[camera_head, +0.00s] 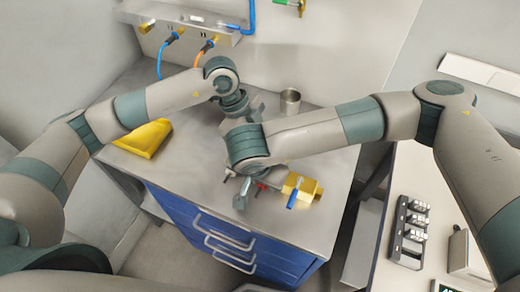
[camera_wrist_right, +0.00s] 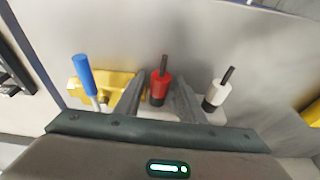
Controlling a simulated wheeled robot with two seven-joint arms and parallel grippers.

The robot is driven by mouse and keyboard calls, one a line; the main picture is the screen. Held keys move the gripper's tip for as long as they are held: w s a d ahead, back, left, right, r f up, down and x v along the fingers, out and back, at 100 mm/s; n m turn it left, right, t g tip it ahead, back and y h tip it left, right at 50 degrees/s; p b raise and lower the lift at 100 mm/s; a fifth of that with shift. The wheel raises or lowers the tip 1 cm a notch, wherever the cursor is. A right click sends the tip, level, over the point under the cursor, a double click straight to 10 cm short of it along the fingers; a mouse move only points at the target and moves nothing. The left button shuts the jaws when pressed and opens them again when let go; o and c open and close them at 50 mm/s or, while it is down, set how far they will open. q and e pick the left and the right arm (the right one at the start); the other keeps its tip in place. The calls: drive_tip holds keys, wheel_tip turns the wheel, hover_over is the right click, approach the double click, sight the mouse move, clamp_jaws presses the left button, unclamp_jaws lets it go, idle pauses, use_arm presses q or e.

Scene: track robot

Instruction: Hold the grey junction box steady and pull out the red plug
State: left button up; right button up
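The red plug (camera_wrist_right: 160,86) stands between the two fingers of my right gripper (camera_wrist_right: 158,92) in the right wrist view. The fingers are open, with a gap on each side of the plug. The red plug also shows small in the head view (camera_head: 262,187). A pale grey strip behind the fingers seems to be the junction box (camera_wrist_right: 200,112); most of it is hidden. A white plug with a black base (camera_wrist_right: 217,92) stands to the right of the red one. My left wrist is behind my right forearm in the head view, and its fingertips are hidden.
A metal cup (camera_head: 290,101) and a yellow object (camera_head: 144,139) stand on the grey bench top. Blue drawers (camera_head: 180,208) are below its front edge.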

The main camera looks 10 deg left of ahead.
idle(0.9)
clamp_jaws()
